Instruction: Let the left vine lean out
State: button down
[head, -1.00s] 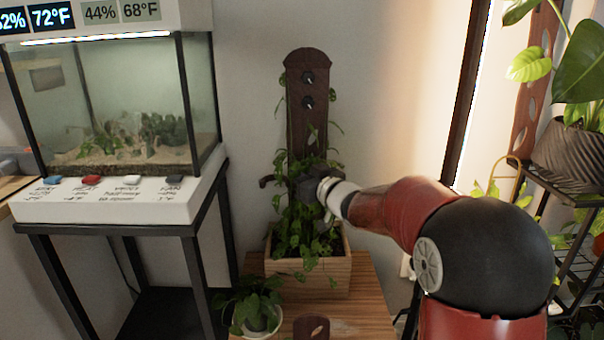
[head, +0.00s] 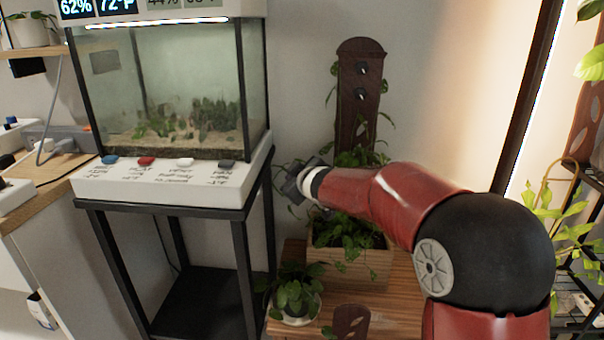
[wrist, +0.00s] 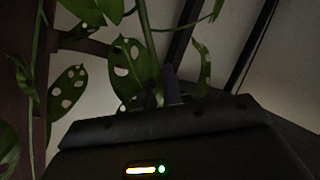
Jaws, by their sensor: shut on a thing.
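A dark wooden moss-pole board (head: 360,110) with holes and two black knobs stands upright in a wooden planter box (head: 345,268). Vines with green leaves (head: 345,235) climb around it. My gripper (head: 287,182) is out to the left of the board, in front of the wall gap beside the terrarium stand. In the wrist view my gripper (wrist: 162,90) is shut on a green vine stem (wrist: 147,45), which runs up from between the fingers. Leaves with holes (wrist: 68,88) hang beside it. My arm hides the lower board and part of the vines in the head view.
A glass terrarium (head: 180,85) on a black-legged stand (head: 160,207) is close to the left of my gripper. A small potted plant (head: 298,292) stands on the wooden bench in front. A plant shelf (head: 575,250) is at the right.

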jog(key=shift+a+f+n+h, duration=0.3)
jog(key=shift+a+f, duration=0.25)
jog(key=shift+a, duration=0.2)
jog(key=c, duration=1.8)
grip_release()
jog(key=p+v, duration=0.1)
jog(key=v, duration=0.6)
jog(key=shift+s+d+r, duration=0.15)
jog(key=shift+s+d, duration=0.05)
jog(key=shift+s, duration=0.15)
